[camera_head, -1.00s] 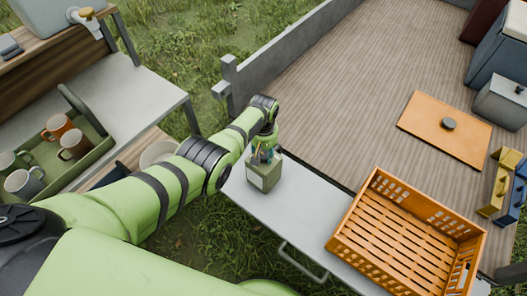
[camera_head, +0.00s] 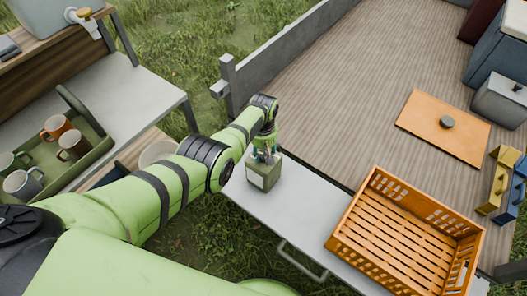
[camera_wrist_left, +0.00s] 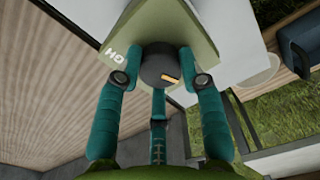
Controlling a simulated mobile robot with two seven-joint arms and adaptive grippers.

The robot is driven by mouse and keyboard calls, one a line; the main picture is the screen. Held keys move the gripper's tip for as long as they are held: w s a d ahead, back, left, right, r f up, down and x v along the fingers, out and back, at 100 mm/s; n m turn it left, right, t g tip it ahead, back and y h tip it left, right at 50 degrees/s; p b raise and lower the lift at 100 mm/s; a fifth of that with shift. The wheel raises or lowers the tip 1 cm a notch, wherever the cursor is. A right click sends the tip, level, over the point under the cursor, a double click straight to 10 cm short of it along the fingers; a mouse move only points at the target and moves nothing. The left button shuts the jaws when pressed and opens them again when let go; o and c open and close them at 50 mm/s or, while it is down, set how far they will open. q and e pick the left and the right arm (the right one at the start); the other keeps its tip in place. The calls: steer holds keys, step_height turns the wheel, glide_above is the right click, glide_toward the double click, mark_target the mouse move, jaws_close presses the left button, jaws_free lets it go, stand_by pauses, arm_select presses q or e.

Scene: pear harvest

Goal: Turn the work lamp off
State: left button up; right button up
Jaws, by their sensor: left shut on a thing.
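The work lamp appears to be the olive-green box (camera_head: 272,181) with a pale front panel, upright on the grey side shelf near the orange crate. It also shows in the left wrist view (camera_wrist_left: 192,22), with white letters and a round dark knob (camera_wrist_left: 155,62) bearing a pale pointer mark. My left gripper (camera_head: 266,154) is directly above the box. In the left wrist view its teal fingers (camera_wrist_left: 160,82) are around the knob and shut on it. The knob's contact sides are partly hidden. My right gripper is not in view.
An orange slatted crate (camera_head: 340,243) stands on the right of the grey shelf (camera_head: 262,212). A tray with several mugs (camera_head: 66,183) is on the left bench. The wooden deck (camera_head: 350,90) is mostly clear, with an orange board (camera_head: 420,118).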

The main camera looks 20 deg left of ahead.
mark_target(263, 154)
arm_select(q)
steer(key=o, duration=1.2)
steer(key=shift+c, duration=0.2)
steer(key=shift+w+r, duration=0.1)
steer(key=shift+r, duration=0.55)
step_height(263, 154, up, 11)
steer(key=shift+f, duration=0.15)
